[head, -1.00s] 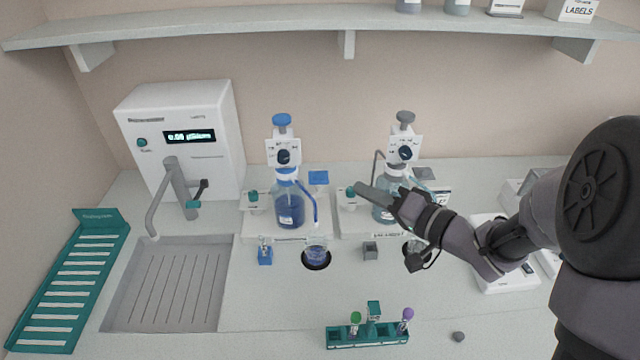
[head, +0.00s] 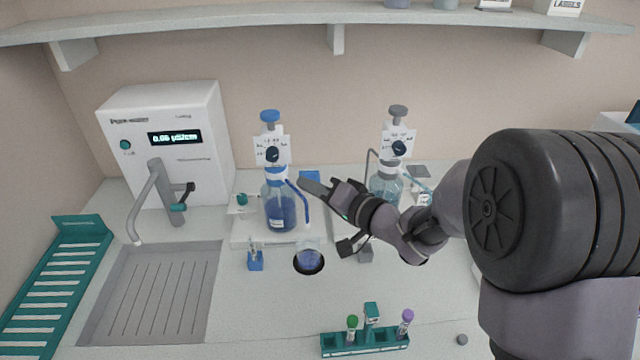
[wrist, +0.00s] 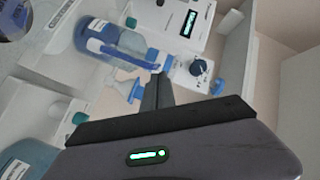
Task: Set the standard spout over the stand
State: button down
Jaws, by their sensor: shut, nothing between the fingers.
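The blue dispenser (head: 272,150) sits on a bottle of blue liquid (head: 280,208). Its thin blue spout (head: 303,204) slants down to the front right, its tip above and behind a small beaker (head: 309,260) set in a dark round opening; I cannot tell whether the tip is directly over it. My gripper (head: 308,186) is shut and empty, just right of the spout's upper part in the head view; contact cannot be told. In the wrist view, my gripper (wrist: 157,91) points toward the blue dispenser (wrist: 195,72), with the blue spout (wrist: 122,56) left of the fingers.
A grey dispenser (head: 398,145) on a clear bottle stands to the right, partly behind my arm. A small blue block (head: 255,261) and a grey block (head: 365,253) flank the beaker. A teal tube rack (head: 363,343) is in front. A sink (head: 150,300) lies left.

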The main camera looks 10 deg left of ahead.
jog(key=shift+s+a, duration=0.1)
jog(key=shift+s, duration=0.05)
dwell(0.3)
jog(key=shift+s+a, duration=0.6)
jog(key=shift+s, duration=0.05)
jog(key=s+a+b, duration=0.1)
jog(key=s+a, duration=0.2)
jog(key=a, duration=0.2)
jog(key=shift+a, duration=0.2)
jog(key=shift+r, duration=0.15)
